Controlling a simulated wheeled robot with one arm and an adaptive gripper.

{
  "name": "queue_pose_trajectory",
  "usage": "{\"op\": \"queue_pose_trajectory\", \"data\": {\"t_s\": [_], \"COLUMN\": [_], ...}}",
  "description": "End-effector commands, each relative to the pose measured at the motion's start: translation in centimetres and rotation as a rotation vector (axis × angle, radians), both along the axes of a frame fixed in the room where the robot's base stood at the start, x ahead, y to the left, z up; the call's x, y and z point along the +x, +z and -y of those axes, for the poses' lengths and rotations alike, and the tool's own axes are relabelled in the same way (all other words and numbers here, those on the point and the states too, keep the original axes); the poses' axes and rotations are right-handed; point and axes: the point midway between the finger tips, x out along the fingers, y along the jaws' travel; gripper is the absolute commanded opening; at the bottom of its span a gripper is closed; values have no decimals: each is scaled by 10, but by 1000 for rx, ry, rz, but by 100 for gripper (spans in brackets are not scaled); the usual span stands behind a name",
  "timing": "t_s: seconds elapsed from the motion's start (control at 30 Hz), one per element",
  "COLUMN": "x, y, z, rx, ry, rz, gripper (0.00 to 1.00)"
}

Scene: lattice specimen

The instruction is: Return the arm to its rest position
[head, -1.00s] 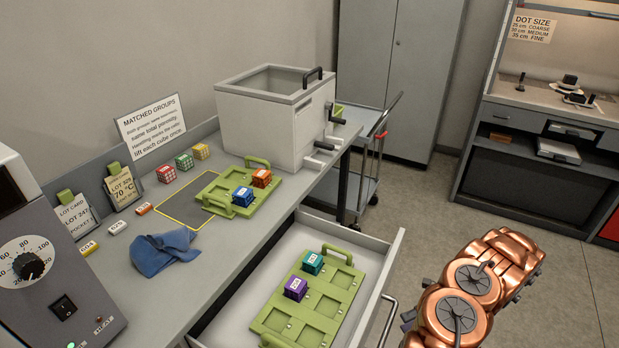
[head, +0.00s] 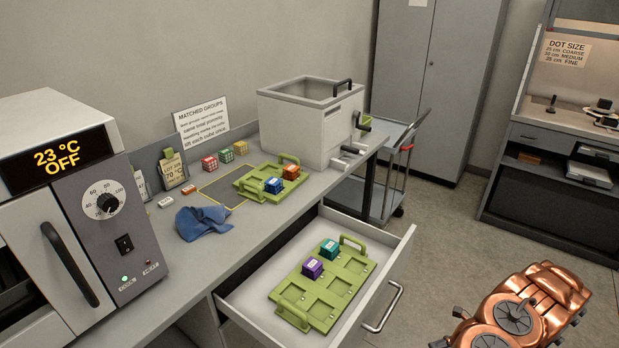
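My copper-coloured arm (head: 522,312) shows at the lower right of the head view, over the floor to the right of the open drawer. It is apart from the bench and drawer. My gripper is outside the picture, so its fingers and anything in them cannot be seen.
The open drawer (head: 246,298) holds a green tray (head: 340,284) with a purple cube (head: 312,268) and a teal cube (head: 330,249). The bench carries another green tray (head: 250,184), a blue cloth (head: 203,222) and a grey bath (head: 310,125). An oven (head: 125,215) stands left. A cart (head: 383,195) stands behind.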

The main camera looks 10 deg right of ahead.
Motion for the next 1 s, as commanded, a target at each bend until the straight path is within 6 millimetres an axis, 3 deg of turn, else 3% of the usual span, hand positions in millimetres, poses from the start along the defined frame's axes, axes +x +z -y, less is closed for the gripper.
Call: {"op": "queue_pose_trajectory", "data": {"t_s": [0.47, 0.7, 1.0], "x": [25, 47, 61], "y": [41, 82, 138], "z": [-19, -50, -98], "rx": [-54, -106, -156], "ry": [118, 272, 508], "rz": [189, 390, 675], "gripper": [41, 41, 41]}}
